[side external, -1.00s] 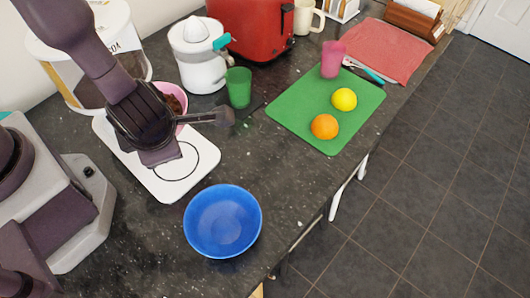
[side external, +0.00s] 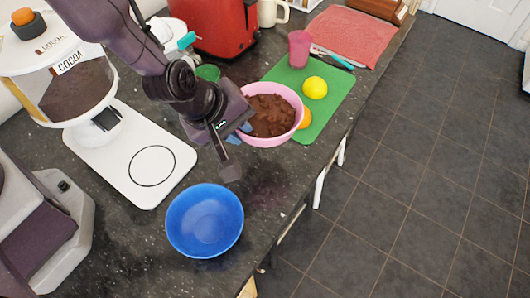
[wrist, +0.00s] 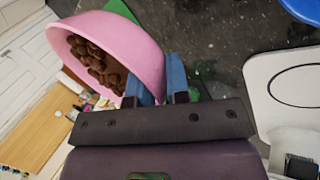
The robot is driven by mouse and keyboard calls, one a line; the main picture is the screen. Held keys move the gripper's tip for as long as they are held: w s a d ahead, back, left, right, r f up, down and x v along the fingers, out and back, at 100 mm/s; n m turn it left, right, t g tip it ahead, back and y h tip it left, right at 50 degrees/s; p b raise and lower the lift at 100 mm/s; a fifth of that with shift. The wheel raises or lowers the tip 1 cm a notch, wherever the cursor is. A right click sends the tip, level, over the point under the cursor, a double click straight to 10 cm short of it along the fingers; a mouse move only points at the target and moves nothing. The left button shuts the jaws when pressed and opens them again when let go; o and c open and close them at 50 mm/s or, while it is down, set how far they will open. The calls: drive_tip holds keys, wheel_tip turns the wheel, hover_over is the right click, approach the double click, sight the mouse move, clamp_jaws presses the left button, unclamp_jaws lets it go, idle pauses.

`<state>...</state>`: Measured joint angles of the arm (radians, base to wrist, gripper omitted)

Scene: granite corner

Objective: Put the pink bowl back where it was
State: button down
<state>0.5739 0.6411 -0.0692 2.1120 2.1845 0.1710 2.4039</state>
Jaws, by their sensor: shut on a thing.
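The pink bowl (side external: 271,139) is full of brown chunks and is held above the counter, overlapping the front left of the green mat in the side view. My gripper (side external: 241,132) is shut on the bowl's near left wall. In the wrist view the pink bowl (wrist: 125,35) reaches out from between the blue fingertips (wrist: 158,80). The white base (side external: 118,172) of the cocoa dispenser (side external: 75,85) lies at left, with an empty black ring (side external: 152,166) marked on it.
A blue bowl (side external: 204,222) stands in front on the counter. The green mat (side external: 325,98) carries a lemon (side external: 314,88), a partly hidden orange (side external: 306,118) and a pink cup (side external: 299,48).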

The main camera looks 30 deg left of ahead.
drive_tip(key=shift+s+f, duration=0.1)
drive_tip(key=shift+f, duration=0.2)
drive_tip(key=shift+d+f, duration=0.1)
drive_tip(key=shift+f, duration=3.65)
drive_tip(key=shift+f, duration=0.15)
drive_tip(key=c, duration=1.1)
unclamp_jaws()
drive_tip(key=shift+r, duration=0.25)
drive_tip(key=v, duration=1.1)
drive_tip(key=shift+s+a+r, duration=0.25)
drive_tip(key=shift+r, duration=0.05)
